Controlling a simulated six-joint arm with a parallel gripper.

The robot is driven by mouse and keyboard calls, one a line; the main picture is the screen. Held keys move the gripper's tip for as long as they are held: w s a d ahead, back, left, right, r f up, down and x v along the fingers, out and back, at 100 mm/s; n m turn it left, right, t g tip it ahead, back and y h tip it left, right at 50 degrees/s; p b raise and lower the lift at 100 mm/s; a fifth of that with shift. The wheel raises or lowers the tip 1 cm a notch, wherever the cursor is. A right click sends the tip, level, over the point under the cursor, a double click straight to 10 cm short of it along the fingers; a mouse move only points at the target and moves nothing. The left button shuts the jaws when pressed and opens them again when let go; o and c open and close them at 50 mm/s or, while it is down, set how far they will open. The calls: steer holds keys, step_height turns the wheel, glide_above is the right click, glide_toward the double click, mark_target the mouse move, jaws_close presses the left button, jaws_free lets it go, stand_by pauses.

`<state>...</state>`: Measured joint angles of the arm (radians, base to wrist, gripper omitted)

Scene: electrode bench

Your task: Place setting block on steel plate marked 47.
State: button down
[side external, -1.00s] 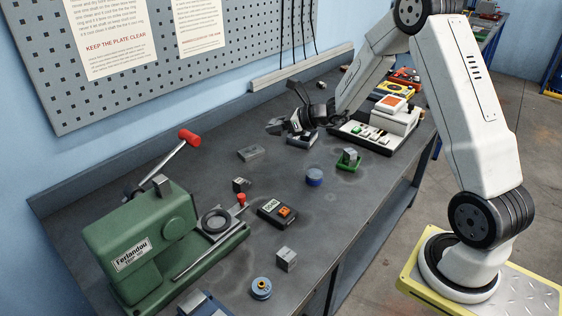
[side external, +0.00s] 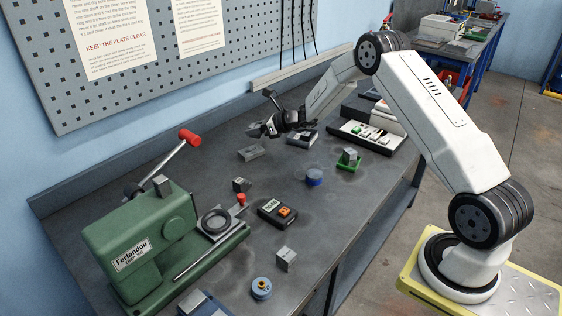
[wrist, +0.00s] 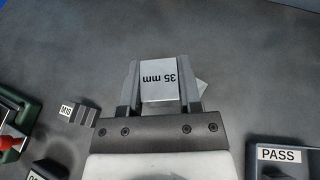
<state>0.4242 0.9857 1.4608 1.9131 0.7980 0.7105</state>
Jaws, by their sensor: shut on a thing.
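My gripper (side external: 256,130) is above the far part of the bench. In the wrist view my gripper (wrist: 160,90) is shut on a pale metal setting block (wrist: 160,80) marked "35 mm", which reads upside down. A flat grey piece (side external: 252,153) lies on the bench just below my gripper in the side view; no number on it is readable. In the wrist view a pale edge (wrist: 202,87) peeks out behind the right finger, mostly hidden. I cannot tell whether it is the plate marked 47.
A green press (side external: 145,240) with a red-knobbed lever stands at left. A "PASS" holder (wrist: 280,155) is at right in the wrist view.

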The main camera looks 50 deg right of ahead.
mark_target(251, 150)
steer(key=shift+w+d+f, duration=0.15)
steer(key=shift+w+f, duration=0.55)
steer(key=shift+f, duration=0.15)
steer(key=shift+w+d+f, duration=0.15)
steer(key=shift+w+f, duration=0.55)
steer(key=shift+f, duration=0.1)
steer(key=shift+w+f, duration=0.25)
steer(key=shift+f, duration=1.6)
steer(key=shift+f, duration=0.1)
steer(key=shift+c, duration=1.4)
jaws_free()
steer(key=shift+f, duration=0.1)
